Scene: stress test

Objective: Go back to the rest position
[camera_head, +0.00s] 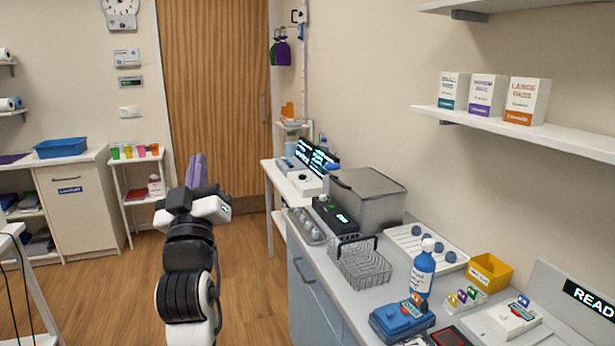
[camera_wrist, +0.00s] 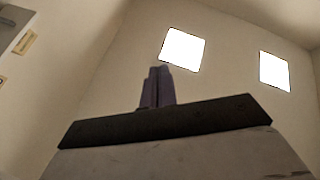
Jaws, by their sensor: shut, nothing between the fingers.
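My gripper (camera_head: 196,170) is at the left of centre in the head view, raised above the wood floor and pointing up in front of the wooden door. Its purple fingers are together with nothing between them. In the wrist view the shut fingers (camera_wrist: 158,87) point up toward the wall and ceiling, with two bright white panels beyond them. My gripper is clear of the counter and touches nothing that I can see.
A counter (camera_head: 385,292) on the right holds a wire basket (camera_head: 362,264), a blue bottle (camera_head: 422,270), a yellow bin (camera_head: 491,271) and a grey metal box (camera_head: 367,198). A small cart (camera_head: 141,199) with coloured cups stands at the left. Floor around my arm is open.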

